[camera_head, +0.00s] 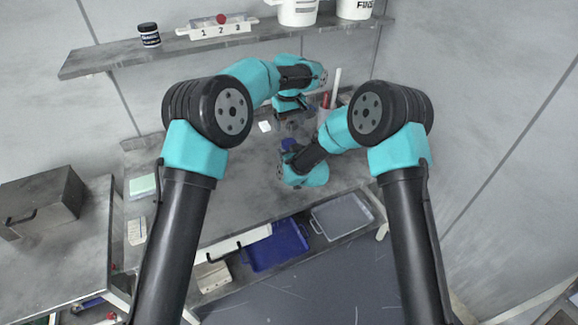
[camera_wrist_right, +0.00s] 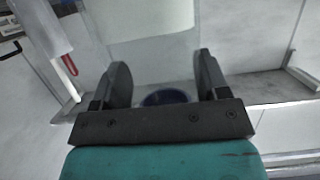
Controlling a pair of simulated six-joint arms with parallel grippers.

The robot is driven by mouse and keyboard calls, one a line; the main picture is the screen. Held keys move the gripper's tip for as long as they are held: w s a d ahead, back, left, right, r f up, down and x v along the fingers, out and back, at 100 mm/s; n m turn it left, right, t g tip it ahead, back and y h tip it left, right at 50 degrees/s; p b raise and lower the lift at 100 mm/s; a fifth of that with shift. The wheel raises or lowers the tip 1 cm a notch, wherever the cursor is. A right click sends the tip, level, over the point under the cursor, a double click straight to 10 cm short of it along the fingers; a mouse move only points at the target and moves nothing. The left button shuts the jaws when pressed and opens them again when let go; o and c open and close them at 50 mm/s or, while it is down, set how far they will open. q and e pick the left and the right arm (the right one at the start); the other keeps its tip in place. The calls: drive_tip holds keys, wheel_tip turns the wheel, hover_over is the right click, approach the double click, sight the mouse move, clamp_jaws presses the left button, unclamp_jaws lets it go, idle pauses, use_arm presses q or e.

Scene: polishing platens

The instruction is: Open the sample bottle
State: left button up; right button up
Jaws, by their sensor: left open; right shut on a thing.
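The sample bottle shows mainly as a dark blue cap (camera_head: 288,144) above the middle of the bench. In the right wrist view a dark blue round part (camera_wrist_right: 165,97) sits between my fingers, partly hidden by the gripper body. My right gripper (camera_wrist_right: 160,78) is shut on the bottle, with its two dark fingers on either side. In the head view its fingers are mostly hidden by my own wrist. My left gripper (camera_head: 287,118) is open, just above and behind the blue cap, and seems apart from it. The bottle's body is hard to make out.
A small white piece (camera_head: 264,126) lies left of my left gripper. Red and white upright items (camera_head: 330,95) stand behind the arms. The back shelf (camera_head: 110,60) holds a dark jar (camera_head: 149,35), a numbered rack (camera_head: 217,28) and white buckets (camera_head: 297,10). A blue tray (camera_head: 276,250) sits low in front.

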drive_tip(key=c, duration=0.6)
use_arm(q)
drive_tip(key=shift+m, duration=0.5)
use_arm(e)
drive_tip(key=shift+c, duration=0.9)
use_arm(q)
drive_tip(key=m, duration=3.5)
drive_tip(key=shift+f, duration=0.1)
